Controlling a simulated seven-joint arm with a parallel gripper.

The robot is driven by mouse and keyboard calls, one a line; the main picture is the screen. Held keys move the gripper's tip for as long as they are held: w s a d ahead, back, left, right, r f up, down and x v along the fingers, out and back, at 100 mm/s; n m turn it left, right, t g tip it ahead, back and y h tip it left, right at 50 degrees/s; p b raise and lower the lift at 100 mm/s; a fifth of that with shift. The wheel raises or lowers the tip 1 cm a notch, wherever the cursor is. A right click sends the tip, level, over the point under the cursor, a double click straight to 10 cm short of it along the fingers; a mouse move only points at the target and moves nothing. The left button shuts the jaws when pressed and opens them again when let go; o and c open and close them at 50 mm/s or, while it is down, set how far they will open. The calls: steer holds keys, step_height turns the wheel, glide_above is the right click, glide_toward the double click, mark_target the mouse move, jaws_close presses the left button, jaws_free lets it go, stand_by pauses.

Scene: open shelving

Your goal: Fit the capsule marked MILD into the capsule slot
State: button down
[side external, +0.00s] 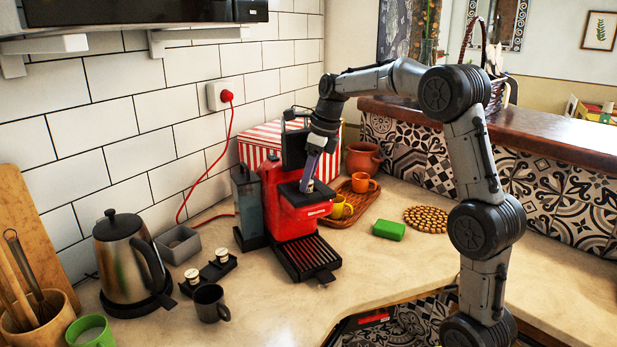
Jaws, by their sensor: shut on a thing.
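The red coffee machine (290,205) stands on the counter against the tiled wall. My gripper (308,182) points down over the top of its front part and is shut on a small pale capsule (309,187). The capsule is low between the fingers, at or just above the machine's top; I cannot tell whether it is inside the slot. Its marking is not readable, and the slot is hidden by the gripper. Two other pale capsules (192,275) (222,254) stand in a black holder (210,272) left of the machine, their marks too small to read.
A kettle (128,255), grey bin (178,244) and dark mug (210,303) stand left of the machine. Right are a wicker tray (362,207) with yellow and orange cups, a green block (388,230) and a round trivet (427,219). The front counter is clear.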

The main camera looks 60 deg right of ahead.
steer(key=shift+c, duration=2.3)
jaws_free()
steer(key=shift+f, duration=0.1)
steer(key=a+v, duration=0.1)
steer(key=v, duration=1.1)
steer(key=s+a+n, duration=0.3)
steer(key=a+n, duration=0.2)
steer(key=n, duration=0.2)
steer(key=s+a+f+n+t, duration=0.1)
steer(key=s+a+f+n, duration=0.5)
steer(key=s+n, duration=0.3)
steer(key=s+a+f+n+t, duration=0.1)
steer(key=s+a+f+n, duration=0.6)
steer(key=n, duration=1)
steer(key=s, duration=0.3)
steer(key=shift+s+f+h, duration=0.3)
steer(key=shift+h, duration=0.1)
steer(key=shift+a, duration=0.1)
